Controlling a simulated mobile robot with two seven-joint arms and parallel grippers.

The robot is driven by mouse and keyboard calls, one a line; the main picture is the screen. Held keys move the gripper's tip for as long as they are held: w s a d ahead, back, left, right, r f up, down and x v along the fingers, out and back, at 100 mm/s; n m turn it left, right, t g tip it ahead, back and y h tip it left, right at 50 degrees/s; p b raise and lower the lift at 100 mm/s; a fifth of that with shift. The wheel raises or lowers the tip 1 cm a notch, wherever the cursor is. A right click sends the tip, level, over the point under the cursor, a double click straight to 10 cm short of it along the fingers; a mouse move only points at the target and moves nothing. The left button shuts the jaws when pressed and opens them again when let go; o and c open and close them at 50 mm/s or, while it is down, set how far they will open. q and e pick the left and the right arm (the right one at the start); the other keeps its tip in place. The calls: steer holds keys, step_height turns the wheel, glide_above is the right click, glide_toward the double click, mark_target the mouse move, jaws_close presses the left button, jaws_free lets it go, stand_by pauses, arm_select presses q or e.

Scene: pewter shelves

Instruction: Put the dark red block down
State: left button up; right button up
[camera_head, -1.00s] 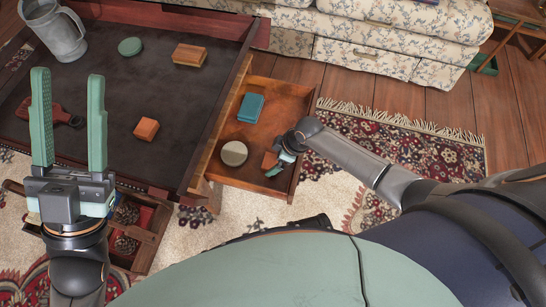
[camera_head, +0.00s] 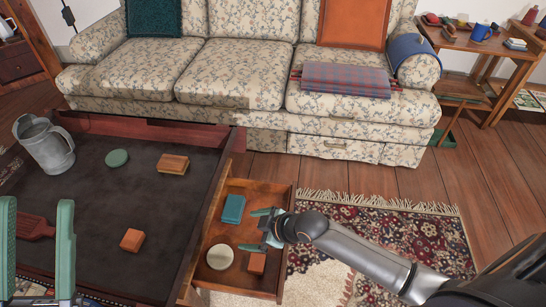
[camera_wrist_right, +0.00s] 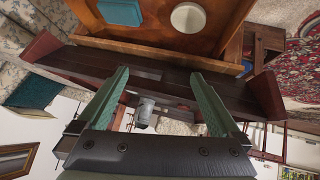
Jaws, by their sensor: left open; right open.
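A rust-red block (camera_head: 256,263), the likeliest dark red block, lies in the open drawer's front right corner. My right gripper (camera_head: 262,228) is open and empty above the drawer's right side, behind the block and apart from it. In the right wrist view its fingers (camera_wrist_right: 165,85) are spread with nothing between them; the block is not seen there. My left gripper (camera_head: 36,207) is open and empty over the table's left front.
The wooden drawer (camera_head: 277,190) also holds a teal block (camera_head: 233,209) and a pale round disc (camera_head: 220,257). The dark tabletop (camera_head: 110,205) carries an orange block (camera_head: 131,240), a wooden block (camera_head: 173,163), a green disc (camera_head: 117,158) and a metal jug (camera_head: 45,145). A sofa (camera_head: 230,85) stands behind.

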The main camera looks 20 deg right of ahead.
step_height(320, 180, up, 14)
steer(key=w+a+m+t+y, duration=0.1)
steer(key=a+t+y, duration=0.1)
steer(key=t, duration=0.4)
steer(key=s+d+r+n+t+y, duration=0.1)
steer(key=s+r+t+y, duration=0.3)
steer(key=r, duration=1)
steer(key=s+d+r+n+t+y, duration=0.1)
steer(key=s+r+t+y, duration=0.3)
steer(key=s+r, duration=0.5)
step_height(320, 180, up, 5)
steer(key=shift+s+f+n+t, duration=0.15)
steer(key=shift+s+n+t, duration=0.3)
steer(key=shift+n, duration=0.25)
